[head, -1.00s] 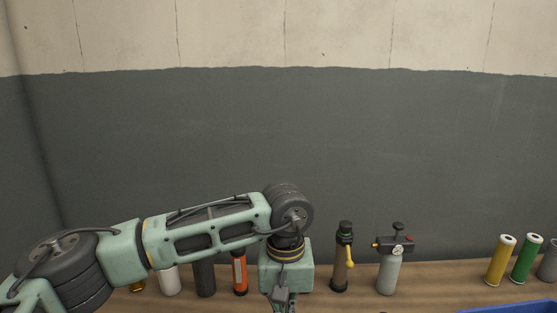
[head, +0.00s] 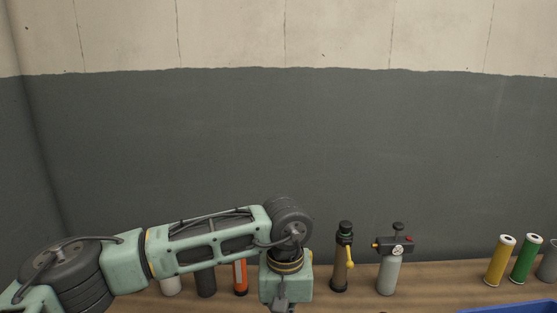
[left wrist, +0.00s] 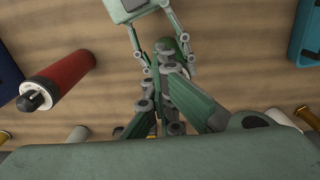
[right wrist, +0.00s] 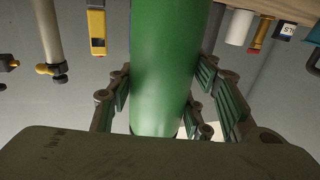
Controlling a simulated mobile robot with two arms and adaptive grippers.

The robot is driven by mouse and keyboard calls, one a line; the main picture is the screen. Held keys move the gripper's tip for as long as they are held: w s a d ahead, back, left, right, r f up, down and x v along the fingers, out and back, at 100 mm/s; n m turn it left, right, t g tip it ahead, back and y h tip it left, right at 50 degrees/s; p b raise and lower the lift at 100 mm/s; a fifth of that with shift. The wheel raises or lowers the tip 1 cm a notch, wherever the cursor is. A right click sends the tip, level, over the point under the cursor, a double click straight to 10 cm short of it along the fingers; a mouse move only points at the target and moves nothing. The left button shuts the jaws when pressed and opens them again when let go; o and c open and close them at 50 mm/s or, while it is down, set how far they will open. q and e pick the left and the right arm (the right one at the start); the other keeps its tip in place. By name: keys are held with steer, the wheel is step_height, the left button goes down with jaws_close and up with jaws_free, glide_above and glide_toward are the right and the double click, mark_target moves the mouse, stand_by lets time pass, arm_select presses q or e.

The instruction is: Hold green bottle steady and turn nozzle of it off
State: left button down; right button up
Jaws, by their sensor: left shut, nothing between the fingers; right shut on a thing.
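The green bottle (right wrist: 165,60) fills the middle of the right wrist view. My right gripper (right wrist: 165,95) is shut on its body, with a finger on either side. In the left wrist view only a small part of the green bottle (left wrist: 172,46) shows, between the fingers of my right gripper. My left gripper (left wrist: 170,80) is shut and empty, its fingers together close by the bottle's top end. Its fingers hide the nozzle, so I cannot tell the nozzle's position. In the head view my left gripper (head: 281,305) is cut off by the bottom edge; the bottle is not visible there.
A red cylinder with a black end (left wrist: 60,80) lies left of my left gripper, and a teal box (left wrist: 304,35) is at right. Along the wall stand a brown bottle with a yellow lever (head: 341,260), a grey bottle (head: 389,268) and yellow and green cylinders (head: 525,260).

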arm_select(q)
steer(key=shift+w+a+f, duration=0.15)
steer(key=shift+w+f, duration=0.1)
steer(key=shift+f, duration=0.25)
steer(key=shift+a, duration=1.2)
steer(key=shift+s+a, duration=0.1)
step_height(320, 180, up, 6)
steer(key=shift+s+r, duration=0.25)
stand_by(0.7)
